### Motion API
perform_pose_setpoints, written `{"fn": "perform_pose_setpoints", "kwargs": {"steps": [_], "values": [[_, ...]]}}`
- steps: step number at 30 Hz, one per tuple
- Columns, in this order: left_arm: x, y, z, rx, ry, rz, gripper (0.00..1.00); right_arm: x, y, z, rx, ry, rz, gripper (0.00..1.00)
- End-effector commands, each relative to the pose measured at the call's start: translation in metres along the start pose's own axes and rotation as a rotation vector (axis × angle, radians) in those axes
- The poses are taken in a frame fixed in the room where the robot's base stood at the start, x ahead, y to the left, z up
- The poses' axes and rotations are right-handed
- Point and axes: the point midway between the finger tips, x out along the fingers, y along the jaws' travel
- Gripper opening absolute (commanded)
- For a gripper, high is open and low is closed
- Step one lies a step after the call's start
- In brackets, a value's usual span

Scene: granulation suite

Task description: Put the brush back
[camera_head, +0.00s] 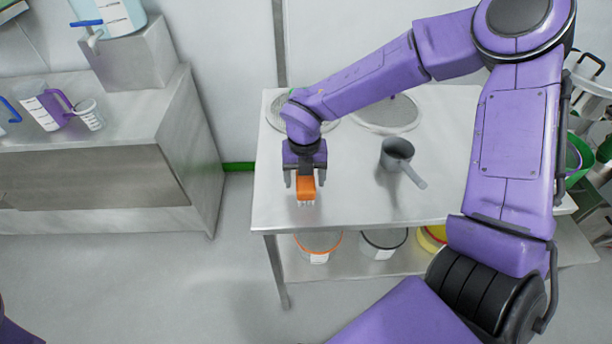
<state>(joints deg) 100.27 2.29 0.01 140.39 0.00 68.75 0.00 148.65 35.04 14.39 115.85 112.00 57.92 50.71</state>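The brush has an orange block (306,187) with pale bristles on its lower side, near the left front part of the steel table (345,205). My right gripper (305,181) is directly over it, pointing down. Its two grey fingers are spread, one on each side of the orange block, with a narrow gap showing on both sides. The upper part of the brush is hidden by the gripper. I cannot tell whether the bristles touch the table. My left gripper is out of view.
A grey scoop (398,154) lies right of the gripper. Two round sieve-like discs, one at the back (387,114), lie behind. Buckets with orange (319,246), black (384,243) and yellow rims stand on the lower shelf. A steel bench (150,110) with jugs stands left, across open floor.

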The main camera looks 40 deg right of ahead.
Motion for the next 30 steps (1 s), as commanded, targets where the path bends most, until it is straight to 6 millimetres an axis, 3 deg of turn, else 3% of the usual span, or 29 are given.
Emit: {"fn": "perform_pose_setpoints", "kwargs": {"steps": [11, 24, 30], "values": [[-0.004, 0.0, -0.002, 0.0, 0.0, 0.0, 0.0, -0.009, 0.0, 0.001, 0.001, -0.002, 0.002, 0.78], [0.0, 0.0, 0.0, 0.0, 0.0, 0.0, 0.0, -0.108, 0.0, 0.001, 0.001, -0.003, 0.003, 0.78], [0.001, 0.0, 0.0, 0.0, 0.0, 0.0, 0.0, -0.124, -0.001, 0.0, 0.001, 0.0, 0.001, 0.78]]}}
